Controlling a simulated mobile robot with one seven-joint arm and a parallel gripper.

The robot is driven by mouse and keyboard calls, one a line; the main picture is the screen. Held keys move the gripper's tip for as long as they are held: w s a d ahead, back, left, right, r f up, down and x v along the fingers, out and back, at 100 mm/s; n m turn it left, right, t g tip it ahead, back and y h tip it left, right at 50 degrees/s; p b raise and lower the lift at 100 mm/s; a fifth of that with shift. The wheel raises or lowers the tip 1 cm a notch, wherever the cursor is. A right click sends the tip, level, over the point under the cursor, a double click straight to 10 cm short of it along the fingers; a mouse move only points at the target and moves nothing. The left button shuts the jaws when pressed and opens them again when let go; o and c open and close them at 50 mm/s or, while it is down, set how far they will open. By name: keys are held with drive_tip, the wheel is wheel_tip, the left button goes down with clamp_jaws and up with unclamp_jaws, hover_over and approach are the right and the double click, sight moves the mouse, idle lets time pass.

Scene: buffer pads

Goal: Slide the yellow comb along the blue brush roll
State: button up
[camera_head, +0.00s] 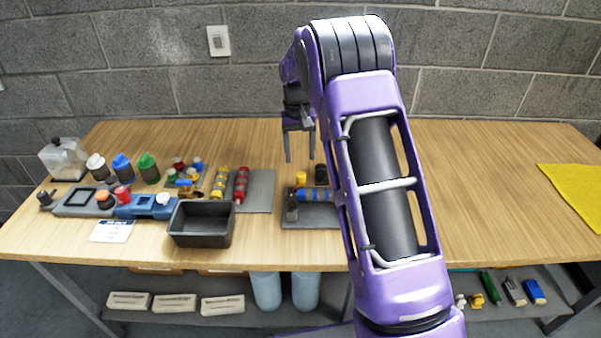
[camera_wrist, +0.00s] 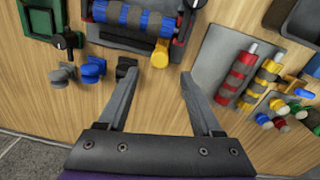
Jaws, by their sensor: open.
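In the wrist view the blue roll (camera_wrist: 128,14) has grey bands and sits in a dark holder at the top edge. A yellow piece with a round end (camera_head: 300,177), likely the comb, is at the roll's far side; it also shows in the wrist view (camera_wrist: 160,53). My gripper (camera_head: 299,155) is open and empty, pointing down above the table behind the roll. In the wrist view its fingertips (camera_wrist: 162,76) are apart, with the yellow piece beyond the gap between them.
Beside the yellow piece are black, blue (camera_wrist: 93,68) and grey knobs. Red (camera_head: 241,184) and yellow (camera_head: 219,182) rolls lie to the left, near a black bin (camera_head: 201,223) and several coloured bottles. The right table is mostly bare, with a yellow cloth (camera_head: 577,190).

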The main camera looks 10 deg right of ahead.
sight(301, 174)
wheel_tip(301, 174, down, 7)
drive_tip(key=shift+d+r, duration=0.1)
idle(0.3)
clamp_jaws()
idle(1.3)
